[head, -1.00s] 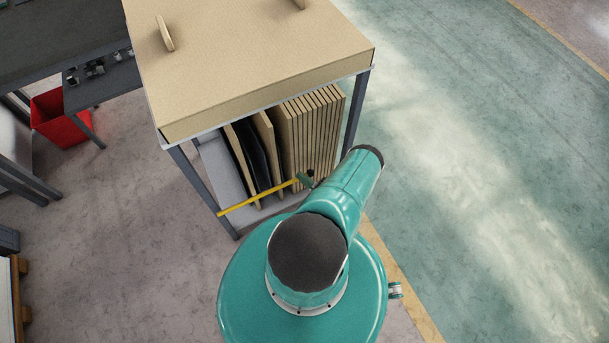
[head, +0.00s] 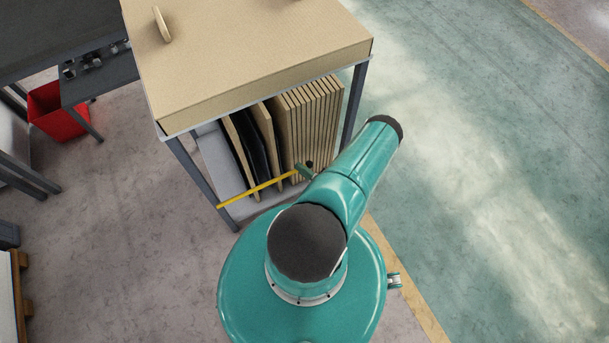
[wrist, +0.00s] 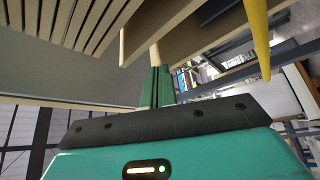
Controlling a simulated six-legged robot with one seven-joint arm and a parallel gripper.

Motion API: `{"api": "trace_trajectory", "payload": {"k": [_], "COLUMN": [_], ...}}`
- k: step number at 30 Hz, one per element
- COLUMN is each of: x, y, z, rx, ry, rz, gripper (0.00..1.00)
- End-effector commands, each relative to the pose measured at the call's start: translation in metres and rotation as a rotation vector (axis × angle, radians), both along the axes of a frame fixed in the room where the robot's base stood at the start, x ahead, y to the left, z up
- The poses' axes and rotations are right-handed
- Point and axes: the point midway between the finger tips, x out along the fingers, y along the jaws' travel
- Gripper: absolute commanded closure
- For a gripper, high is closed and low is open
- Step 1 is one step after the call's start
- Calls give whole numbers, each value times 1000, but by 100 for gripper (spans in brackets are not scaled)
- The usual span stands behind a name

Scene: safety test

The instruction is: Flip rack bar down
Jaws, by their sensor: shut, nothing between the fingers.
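The yellow rack bar (head: 255,187) runs across the lower front of the rack, from its left front leg toward the middle. My gripper (head: 304,171) is at the bar's right end in the head view, in front of the upright boards. In the wrist view, the green fingers of my gripper (wrist: 157,88) are together with nothing held. The yellow bar (wrist: 257,35) shows there to the right of the fingers, with a visible gap in the picture. I cannot tell whether they touch in depth. My arm hides part of the rack's lower right front.
The rack (head: 262,85) has a beige top and grey legs. Several wooden boards (head: 312,115) stand upright inside it. A red bin (head: 55,110) and dark table (head: 100,80) are at the left. Open green floor (head: 470,180) lies to the right.

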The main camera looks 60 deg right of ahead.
Motion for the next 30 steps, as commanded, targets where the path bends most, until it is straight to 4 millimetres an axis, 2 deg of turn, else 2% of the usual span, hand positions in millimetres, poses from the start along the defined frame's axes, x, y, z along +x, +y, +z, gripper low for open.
{"api": "trace_trajectory", "payload": {"k": [5,12,18,30], "x": [-13,-40,-55,-59], "y": [19,62,86,93], "z": [29,48,61,65], "rx": [1,4,1,-1], "ry": [-1,1,-1,-1], "rz": [-1,-2,-1,-1], "gripper": [100,100,100,100]}}
